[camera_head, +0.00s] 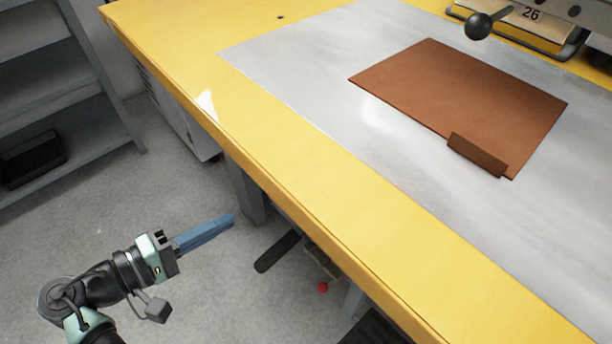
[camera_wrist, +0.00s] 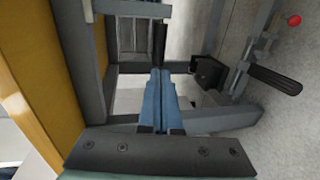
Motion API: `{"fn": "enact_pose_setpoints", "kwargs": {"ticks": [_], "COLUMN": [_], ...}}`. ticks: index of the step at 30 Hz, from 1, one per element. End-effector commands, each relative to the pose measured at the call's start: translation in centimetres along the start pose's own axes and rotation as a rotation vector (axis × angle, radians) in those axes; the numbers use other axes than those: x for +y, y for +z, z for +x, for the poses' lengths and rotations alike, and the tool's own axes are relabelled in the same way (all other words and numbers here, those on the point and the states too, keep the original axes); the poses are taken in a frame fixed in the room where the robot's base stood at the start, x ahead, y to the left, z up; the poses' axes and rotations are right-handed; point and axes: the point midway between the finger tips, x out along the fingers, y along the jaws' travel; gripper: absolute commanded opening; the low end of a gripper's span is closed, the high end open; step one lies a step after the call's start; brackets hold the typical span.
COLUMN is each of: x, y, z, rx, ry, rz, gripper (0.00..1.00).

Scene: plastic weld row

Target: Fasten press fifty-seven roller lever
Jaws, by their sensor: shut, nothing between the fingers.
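My gripper (camera_head: 228,221) has blue fingers, shut and empty, held low in front of the yellow table's front edge. In the wrist view the shut fingers (camera_wrist: 160,78) point into the grey frame under the table. A small black box (camera_wrist: 207,73) sits on that frame, just right of the fingertips and apart from them. I cannot tell whether it belongs to the roller lever. A black pedal (camera_head: 278,252) and a red ball (camera_head: 323,287) are under the table; the pedal (camera_wrist: 275,80) and ball (camera_wrist: 294,20) also show at the wrist view's right. No number fifty-seven is readable.
The yellow table (camera_head: 330,205) carries a grey metal plate (camera_head: 300,85) with a brown sheet (camera_head: 460,95) and a small brown block (camera_head: 477,155) on it. A machine marked 26 (camera_head: 531,14) and a black ball knob (camera_head: 479,26) stand behind. Grey shelves (camera_head: 60,80) are left; floor between is clear.

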Motion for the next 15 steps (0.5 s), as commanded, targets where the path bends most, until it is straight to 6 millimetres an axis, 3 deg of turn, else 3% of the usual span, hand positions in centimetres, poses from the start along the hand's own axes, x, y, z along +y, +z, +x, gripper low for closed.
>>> {"fn": "enact_pose_setpoints", "kwargs": {"ticks": [11,15], "x": [-0.1,-0.3], "y": [0.0,0.1], "z": [0.1,1.2], "rx": [-0.001,-0.003], "ry": [0.001,0.0], "rz": [-0.001,0.001], "gripper": [0.0,0.0]}}
